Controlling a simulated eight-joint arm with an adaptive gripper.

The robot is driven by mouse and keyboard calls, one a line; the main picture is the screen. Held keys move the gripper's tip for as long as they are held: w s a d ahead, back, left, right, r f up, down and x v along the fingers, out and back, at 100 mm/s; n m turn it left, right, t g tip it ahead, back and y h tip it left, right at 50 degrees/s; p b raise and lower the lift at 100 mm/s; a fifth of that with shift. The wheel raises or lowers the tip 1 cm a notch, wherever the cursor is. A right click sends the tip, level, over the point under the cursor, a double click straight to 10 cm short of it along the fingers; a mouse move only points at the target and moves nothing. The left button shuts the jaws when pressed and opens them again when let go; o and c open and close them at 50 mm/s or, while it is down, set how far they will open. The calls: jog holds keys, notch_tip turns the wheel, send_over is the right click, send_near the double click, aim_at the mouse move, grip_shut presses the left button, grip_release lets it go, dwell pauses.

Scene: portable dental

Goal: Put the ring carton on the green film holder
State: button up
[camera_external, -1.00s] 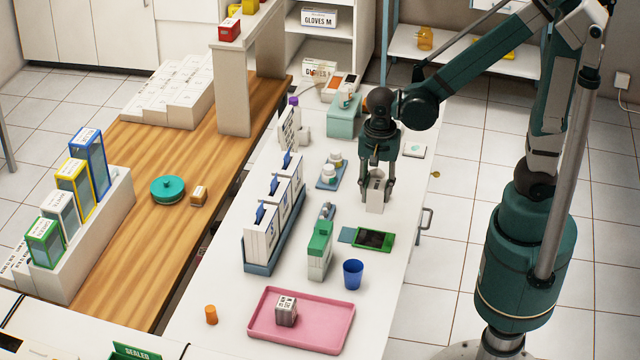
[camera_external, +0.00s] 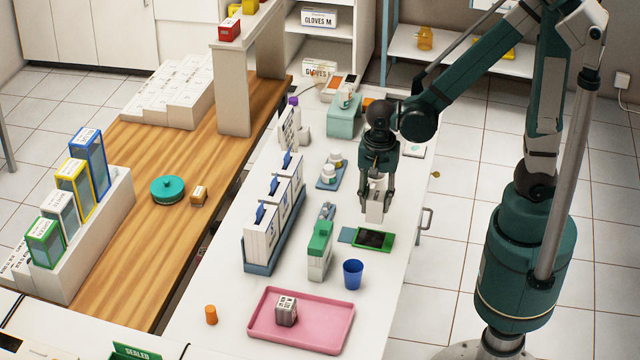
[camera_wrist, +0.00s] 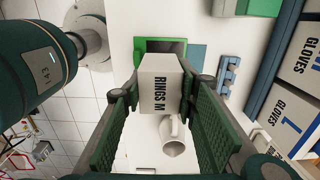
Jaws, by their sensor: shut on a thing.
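The ring carton (camera_external: 375,209), a white box marked "RINGS M", is between the fingers of my gripper (camera_external: 377,200). It hangs upright, just behind the green film holder (camera_external: 374,239) in the external view. The carton's lettered face shows in the wrist view (camera_wrist: 160,85), with a green finger pad on each side, and my gripper is shut on it. The film holder is a flat green frame with a dark middle, lying on the white counter. In the wrist view the holder (camera_wrist: 152,45) shows beyond the carton, which hides part of it. The gap beneath the carton is hard to judge.
A blue pad (camera_external: 346,235) lies left of the film holder. A blue cup (camera_external: 353,273) and a green-topped white carton (camera_external: 319,250) stand nearby. A pink tray (camera_external: 325,338) holds a small box. Glove boxes (camera_external: 262,243) stand in a rack at left.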

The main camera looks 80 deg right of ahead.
aim_at(377, 195)
jog(key=shift+f+b, duration=0.4)
jog(key=shift+f, duration=1.7)
jog(key=shift+f+b, duration=0.55)
jog(key=shift+f, duration=1.55)
jog(key=shift+f, duration=0.15)
jog(key=o, duration=0.9)
jog(key=shift+r, duration=0.3)
jog(key=shift+r+p, duration=1.35)
jog(key=shift+r, duration=4.55)
